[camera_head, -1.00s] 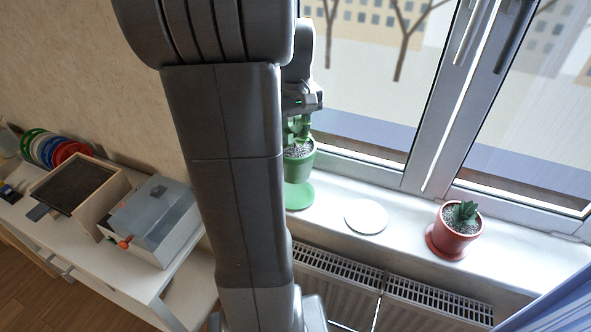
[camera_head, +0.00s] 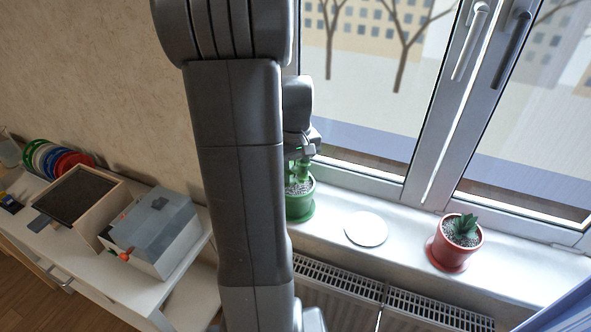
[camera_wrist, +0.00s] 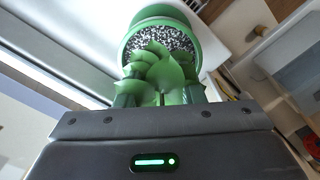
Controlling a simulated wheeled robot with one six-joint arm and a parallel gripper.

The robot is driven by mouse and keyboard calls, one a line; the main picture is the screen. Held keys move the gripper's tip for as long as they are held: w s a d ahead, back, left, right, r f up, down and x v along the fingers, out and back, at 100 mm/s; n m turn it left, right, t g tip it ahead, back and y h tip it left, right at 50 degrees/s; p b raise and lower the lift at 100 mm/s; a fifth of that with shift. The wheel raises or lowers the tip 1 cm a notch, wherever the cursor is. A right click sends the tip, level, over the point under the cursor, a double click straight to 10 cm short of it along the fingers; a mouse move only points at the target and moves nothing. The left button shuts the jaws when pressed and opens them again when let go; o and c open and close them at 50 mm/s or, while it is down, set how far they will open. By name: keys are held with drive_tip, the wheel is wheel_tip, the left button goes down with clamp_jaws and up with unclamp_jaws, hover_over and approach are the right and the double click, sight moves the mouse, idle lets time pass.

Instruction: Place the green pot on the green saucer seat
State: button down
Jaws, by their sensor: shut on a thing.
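The green pot (camera_head: 302,203), filled with speckled gravel and holding a green plant, is on the windowsill side just right of my arm. It looks upright and sits low over the green saucer, which it now almost wholly hides in the head view. I cannot tell whether pot and saucer touch. In the wrist view the green pot (camera_wrist: 192,46) shows its rim and gravel beyond the leaves. My gripper (camera_wrist: 160,94) is shut on the plant of the green pot, its fingers at either side of the leaves. My arm hides part of the pot's left side in the head view.
An empty white saucer (camera_head: 366,229) lies to the right on the windowsill (camera_head: 405,236). Further right a red pot (camera_head: 457,240) with a succulent stands on a red saucer. The window is close behind. A table with boxes and coloured plates (camera_head: 52,158) is at left.

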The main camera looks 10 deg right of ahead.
drive_tip(key=c, duration=0.9)
unclamp_jaws()
drive_tip(key=shift+c, duration=0.2)
wheel_tip(320, 180, up, 12)
drive_tip(key=shift+r, duration=0.1)
